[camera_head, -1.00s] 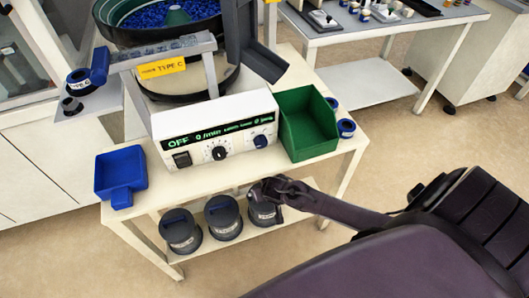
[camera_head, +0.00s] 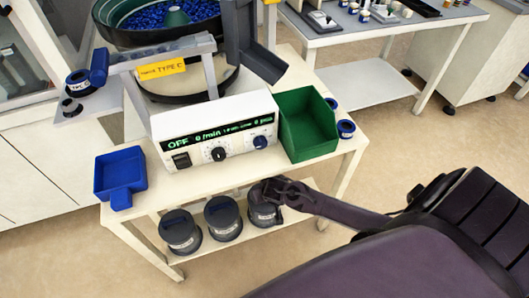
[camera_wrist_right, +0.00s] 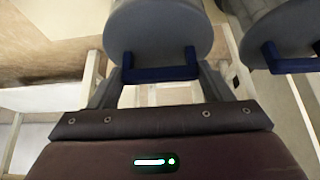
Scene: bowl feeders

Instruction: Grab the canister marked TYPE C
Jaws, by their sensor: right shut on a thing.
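Three grey canisters with dark lids stand in a row on the lower shelf of the feeder table: a left one (camera_head: 180,236), a middle one (camera_head: 223,222) and a right one (camera_head: 259,211). Their labels are too small to read. My right gripper (camera_head: 280,190) is shut on the right canister at its upper part. In the right wrist view that canister (camera_wrist_right: 160,30) with its blue handle (camera_wrist_right: 160,73) sits between the fingers (camera_wrist_right: 158,88), and a neighbouring canister (camera_wrist_right: 285,28) shows at the upper right. My left gripper is out of view.
A yellow TYPE C sign (camera_head: 162,69) hangs on the bowl feeder above the control box (camera_head: 215,130), whose display reads OFF. A green bin (camera_head: 306,125) and a blue scoop tray (camera_head: 120,175) stand on the tabletop. A table leg (camera_head: 345,188) is right of the shelf.

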